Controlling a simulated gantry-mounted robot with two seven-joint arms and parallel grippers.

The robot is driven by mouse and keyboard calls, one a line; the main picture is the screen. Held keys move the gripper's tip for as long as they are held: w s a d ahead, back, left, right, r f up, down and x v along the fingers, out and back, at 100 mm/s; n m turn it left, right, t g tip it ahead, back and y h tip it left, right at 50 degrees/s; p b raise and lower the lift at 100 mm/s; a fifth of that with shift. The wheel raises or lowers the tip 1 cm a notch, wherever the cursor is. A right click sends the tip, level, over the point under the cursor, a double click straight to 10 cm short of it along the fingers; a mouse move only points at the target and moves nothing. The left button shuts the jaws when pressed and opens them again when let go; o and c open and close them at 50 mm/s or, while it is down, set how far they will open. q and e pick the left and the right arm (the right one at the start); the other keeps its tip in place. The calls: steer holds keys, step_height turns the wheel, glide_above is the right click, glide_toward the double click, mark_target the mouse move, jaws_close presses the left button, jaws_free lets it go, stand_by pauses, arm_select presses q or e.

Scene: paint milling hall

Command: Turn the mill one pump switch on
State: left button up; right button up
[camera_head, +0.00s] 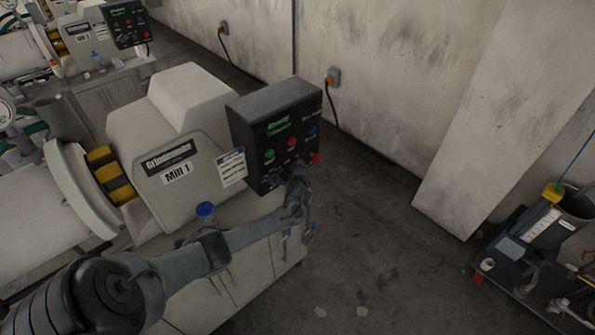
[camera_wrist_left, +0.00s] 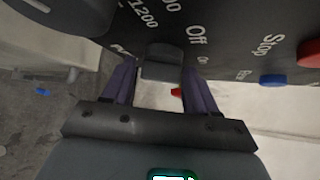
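Mill 1 (camera_head: 178,160) is a pale machine with a black control box (camera_head: 266,120) at its right end. My left gripper (camera_head: 298,184) is at the lower edge of that box. In the left wrist view, a dark grey switch knob (camera_wrist_left: 163,62) sits between the purple fingers of my left gripper (camera_wrist_left: 160,76), beside the labels "Off" and "On". The fingers stand apart on either side of the knob, with a gap on the left; contact on the right is unclear. In the head view the gripper hides the switch. My right gripper is not in view.
A red stop button (camera_wrist_left: 309,53) and a blue button (camera_wrist_left: 272,80) are to the right of the knob. A blue-capped container (camera_head: 205,211) stands near my left forearm. A second mill (camera_head: 92,40) stands behind. A dark cart (camera_head: 530,250) is at right; the floor between is clear.

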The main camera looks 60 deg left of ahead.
arm_select(q)
steer(key=shift+o, duration=0.8)
steer(key=p+v, duration=0.1)
steer(key=v, duration=0.9)
steer(key=shift+s+d+r, duration=0.15)
steer(key=shift+s+d, duration=0.05)
steer(key=shift+d, duration=0.1)
steer(key=shift+p, duration=0.3)
